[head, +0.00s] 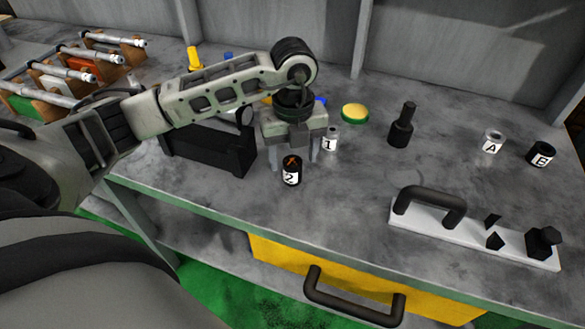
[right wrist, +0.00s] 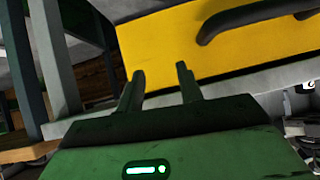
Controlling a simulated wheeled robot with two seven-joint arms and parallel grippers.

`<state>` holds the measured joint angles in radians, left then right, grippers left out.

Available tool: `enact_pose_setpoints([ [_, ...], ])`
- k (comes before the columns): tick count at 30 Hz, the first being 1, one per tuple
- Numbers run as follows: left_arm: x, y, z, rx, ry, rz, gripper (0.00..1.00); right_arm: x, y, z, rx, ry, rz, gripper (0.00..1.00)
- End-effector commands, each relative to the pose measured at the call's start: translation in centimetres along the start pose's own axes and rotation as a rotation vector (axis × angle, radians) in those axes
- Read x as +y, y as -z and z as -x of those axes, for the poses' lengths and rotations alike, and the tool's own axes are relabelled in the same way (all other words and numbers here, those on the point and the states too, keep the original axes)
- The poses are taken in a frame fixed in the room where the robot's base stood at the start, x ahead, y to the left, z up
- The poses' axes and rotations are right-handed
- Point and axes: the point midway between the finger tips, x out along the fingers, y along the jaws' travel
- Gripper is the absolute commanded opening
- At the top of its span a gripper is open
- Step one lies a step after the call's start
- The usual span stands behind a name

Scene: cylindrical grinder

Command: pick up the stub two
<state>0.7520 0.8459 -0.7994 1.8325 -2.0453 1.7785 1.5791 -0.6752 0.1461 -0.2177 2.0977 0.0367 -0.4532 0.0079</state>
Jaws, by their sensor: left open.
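Stub two (head: 291,171) is a short dark cylinder with a white label reading 2 and an orange mark on top. It stands upright on the grey bench near its front edge. My left gripper (head: 295,156) points down right above and behind it, with its fingers apart. I cannot tell whether the fingers touch the stub. My right gripper (right wrist: 161,85) shows in the right wrist view with its two fingers apart and nothing between them, in front of a yellow drawer front.
Stub one (head: 330,139) stands close to the right of my left gripper. A black box-like holder (head: 208,150) is to its left. A yellow-green button (head: 355,113), a black peg (head: 402,127), and stubs A (head: 493,141) and B (head: 540,154) stand farther right. A white plate with black handle (head: 475,232) lies front right.

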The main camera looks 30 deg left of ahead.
Motion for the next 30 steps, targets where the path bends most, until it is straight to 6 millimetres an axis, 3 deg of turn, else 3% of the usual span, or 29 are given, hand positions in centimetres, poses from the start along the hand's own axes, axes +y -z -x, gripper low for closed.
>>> enact_pose_setpoints([
  [6,0.2,0.2,-3.2,0.003,-0.003,0.0,0.61,0.1,-0.2,0.1,-0.011,-0.003,0.007,0.36],
  [15,0.2,0.2,-3.8,0.001,-0.001,-0.001,0.61,0.2,-0.4,-0.1,-0.015,-0.004,0.011,0.36],
  [17,0.2,0.2,-3.8,0.001,-0.001,-0.001,0.5,0.2,-0.3,-0.1,-0.014,-0.004,0.011,0.36],
  [22,0.2,0.2,-3.8,0.001,-0.001,-0.001,0.03,0.2,-0.2,0.0,-0.01,-0.003,0.011,0.36],
  [30,0.1,0.1,-3.6,-0.001,0.003,-0.001,0.0,0.1,0.1,0.0,-0.004,-0.003,0.011,0.36],
])
